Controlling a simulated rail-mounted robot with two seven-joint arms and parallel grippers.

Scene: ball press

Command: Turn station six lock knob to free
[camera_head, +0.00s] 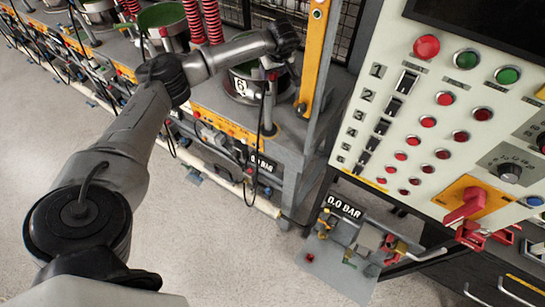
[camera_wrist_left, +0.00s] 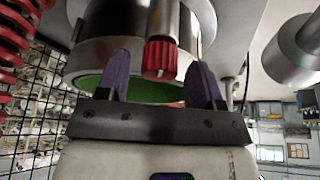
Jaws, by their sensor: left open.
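Station six, marked with a "6" plate (camera_head: 241,87), is a grey cylinder on the bench at upper middle in the head view. My left arm reaches over it, and its wrist hides part of the station. A red ribbed knob (camera_wrist_left: 160,56) hangs on a metal stem in the left wrist view. A bit of red (camera_head: 259,73) also shows beside the station in the head view. My left gripper (camera_wrist_left: 160,66) is open, its two purple fingers standing on either side of the knob, with gaps visible. I cannot tell how deep the knob sits between them. My right gripper is out of view.
A yellow post (camera_head: 318,55) stands just right of the station. A large control panel (camera_head: 400,140) with buttons and switches fills the right. Red springs (camera_head: 192,18) and other stations line the bench to the left.

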